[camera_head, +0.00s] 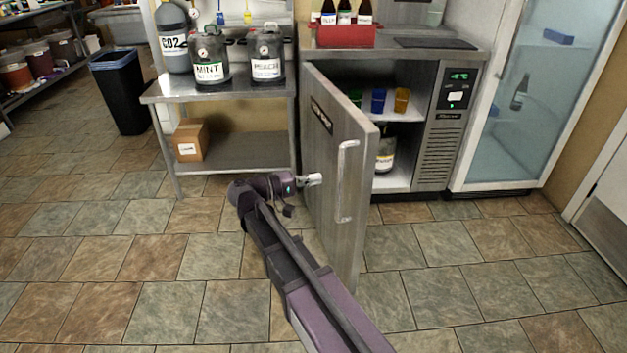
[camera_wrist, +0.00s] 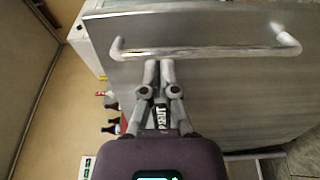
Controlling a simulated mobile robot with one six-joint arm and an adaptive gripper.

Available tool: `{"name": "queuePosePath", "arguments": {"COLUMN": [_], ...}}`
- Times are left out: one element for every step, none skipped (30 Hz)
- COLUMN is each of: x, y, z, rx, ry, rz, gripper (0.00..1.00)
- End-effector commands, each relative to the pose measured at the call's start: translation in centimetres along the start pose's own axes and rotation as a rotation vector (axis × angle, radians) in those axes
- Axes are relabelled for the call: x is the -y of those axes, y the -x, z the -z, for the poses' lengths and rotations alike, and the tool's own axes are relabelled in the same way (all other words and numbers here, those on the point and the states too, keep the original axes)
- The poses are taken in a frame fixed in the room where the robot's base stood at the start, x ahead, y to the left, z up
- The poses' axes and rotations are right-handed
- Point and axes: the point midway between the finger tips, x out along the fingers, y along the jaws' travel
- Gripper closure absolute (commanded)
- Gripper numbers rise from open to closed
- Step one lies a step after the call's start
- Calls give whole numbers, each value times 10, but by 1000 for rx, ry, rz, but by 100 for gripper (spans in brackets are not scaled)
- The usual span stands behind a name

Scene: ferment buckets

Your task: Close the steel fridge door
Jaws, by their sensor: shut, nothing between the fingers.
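The steel fridge door (camera_head: 330,190) stands wide open, swung out toward me from the left side of the under-counter fridge (camera_head: 447,130). Its long bar handle (camera_head: 345,182) runs upright on the outer face. My gripper (camera_head: 314,180) is shut and empty, to the left of the handle in the head view. In the wrist view my gripper (camera_wrist: 159,66) points at the door, its fingertips just below the handle (camera_wrist: 205,50), which lies sideways there. I cannot tell whether the fingertips touch the door face (camera_wrist: 240,95).
Inside the fridge are a yellow cup (camera_head: 401,100), a blue cup (camera_head: 378,101) and a bottle (camera_head: 385,152). A steel table (camera_head: 235,162) with kegs stands left of the door. A tall glass-door cooler (camera_head: 535,95) is at right. The tiled floor (camera_head: 450,265) before the fridge is clear.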

Motion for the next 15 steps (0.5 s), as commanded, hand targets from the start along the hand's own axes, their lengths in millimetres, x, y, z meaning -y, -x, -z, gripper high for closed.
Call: {"name": "queuePosePath", "arguments": {"x": [0, 0, 0, 0, 0, 0, 0, 0, 0, 0, 0, 0, 0, 0, 0], "y": [-8, -12, -17, -21, -25, -31, -35, -39, -44, -48, -52, -57, -61, -65, -71], "z": [-1, -1, -1, -1, -1, -1, -1, -1, -1, -1, -1, -1, -1, -1, -1], "rx": [3, 4, 3, 2, 3, 4, 4, 3, 2, 3, 4, 3, 2, 2, 3], "ry": [0, 0, 0, 0, 0, 0, 0, 0, 0, 0, 0, 0, 0, 0, 0], "rz": [0, 0, 0, 0, 0, 0, 0, 0, 0, 0, 0, 0, 0, 0, 0], "gripper": [100, 100, 100, 100, 100, 100, 100, 100, 100, 100, 100, 100, 100, 100, 100]}}
